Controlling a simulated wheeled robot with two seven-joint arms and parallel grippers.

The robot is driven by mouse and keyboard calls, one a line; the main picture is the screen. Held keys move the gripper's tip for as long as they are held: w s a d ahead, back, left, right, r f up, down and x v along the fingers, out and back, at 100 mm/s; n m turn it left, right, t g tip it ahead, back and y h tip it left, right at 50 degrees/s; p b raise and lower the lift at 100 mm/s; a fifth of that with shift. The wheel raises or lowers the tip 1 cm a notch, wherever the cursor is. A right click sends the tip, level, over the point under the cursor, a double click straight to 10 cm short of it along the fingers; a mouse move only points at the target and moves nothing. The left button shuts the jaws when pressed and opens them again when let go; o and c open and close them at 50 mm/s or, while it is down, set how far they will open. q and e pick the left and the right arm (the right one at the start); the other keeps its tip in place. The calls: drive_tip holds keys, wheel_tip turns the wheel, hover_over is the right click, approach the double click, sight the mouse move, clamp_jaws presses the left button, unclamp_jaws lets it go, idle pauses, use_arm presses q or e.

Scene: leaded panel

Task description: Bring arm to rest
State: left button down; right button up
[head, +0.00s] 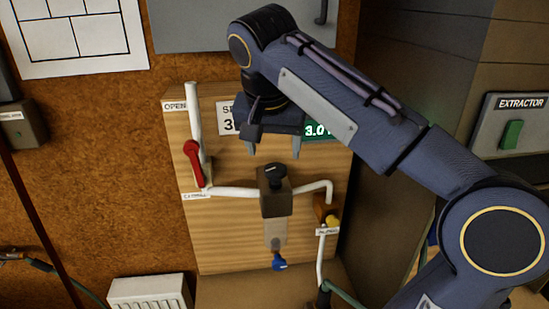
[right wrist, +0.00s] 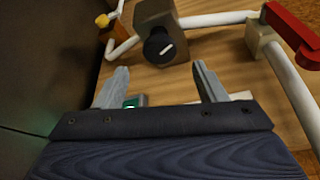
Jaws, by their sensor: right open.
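My right arm (head: 350,95) reaches in from the lower right in the head view and bends over the wooden valve board (head: 225,235). My right gripper (head: 274,150) hangs in front of the board, above the dark regulator block (head: 276,195). Its two grey fingers are apart, with nothing between them. The right wrist view shows the same open gripper (right wrist: 155,88), with the black knob (right wrist: 159,46) beyond the fingers. My left gripper is not in view.
A yellow knob (head: 332,221) and a blue knob (head: 279,262) are low on the board. A green display (head: 318,131) is partly behind my arm. An extractor switch box (head: 512,135) is at right. A white ribbed box (head: 150,291) stands lower left.

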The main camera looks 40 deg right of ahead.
drive_tip(key=shift+v, duration=1.05)
drive_tip(key=s+a+f+n+y+b, duration=0.1)
drive_tip(key=s+a+f+n+y, duration=0.1)
drive_tip(key=f, duration=0.8)
drive_tip(key=s+a+f+n+t+y+b, duration=0.1)
drive_tip(key=s+a+f, duration=0.4)
drive_tip(key=f, duration=0.5)
drive_tip(key=s+a+f+n+t+y+b, duration=0.1)
drive_tip(key=s+a+f+n+y+b, duration=0.1)
drive_tip(key=s+f, duration=0.5)
wheel_tip(320, 180, down, 4)
drive_tip(key=a+n+y, duration=0.1)
drive_tip(key=n+y, duration=0.1)
drive_tip(key=shift+s+a+n, duration=0.15)
drive_tip(key=shift+a+n, duration=0.15)
drive_tip(key=shift+a, duration=0.05)
drive_tip(key=shift+r, duration=0.1)
idle(0.9)
